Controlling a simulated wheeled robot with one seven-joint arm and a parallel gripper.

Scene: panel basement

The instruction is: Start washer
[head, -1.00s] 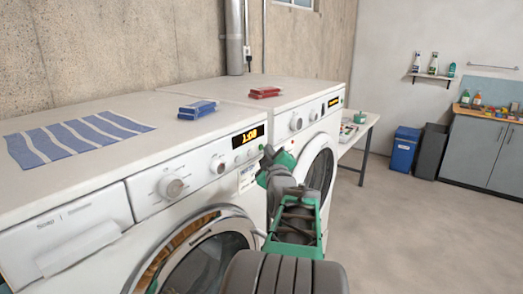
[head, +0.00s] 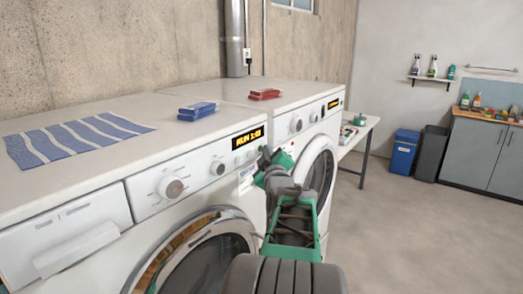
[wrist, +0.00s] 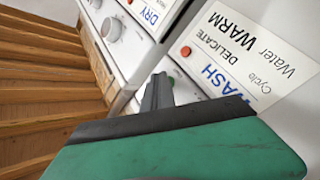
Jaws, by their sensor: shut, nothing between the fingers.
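The washer (head: 85,262) is the white front-loader at left, with a drawer, two knobs (head: 171,187) and a round door (head: 205,265). Its display (head: 248,137) shows lit text that reads RUN and a time. A card (head: 247,178) below the panel reads WASH, Cycle DELICATE, Water WARM in the wrist view (wrist: 245,55). My gripper (head: 266,156) is shut and empty, at the right end of the washer's panel. It partly hides that end, and I cannot tell whether it touches a button. The wrist view shows the gripper (wrist: 158,92) close to the card.
A second white machine (head: 283,124) stands to the right, with a DRY card (wrist: 150,12). A striped cloth (head: 75,142), a blue stack (head: 197,110) and a red stack (head: 265,94) lie on top. Floor at right is open, before bins (head: 404,152) and a cabinet (head: 478,152).

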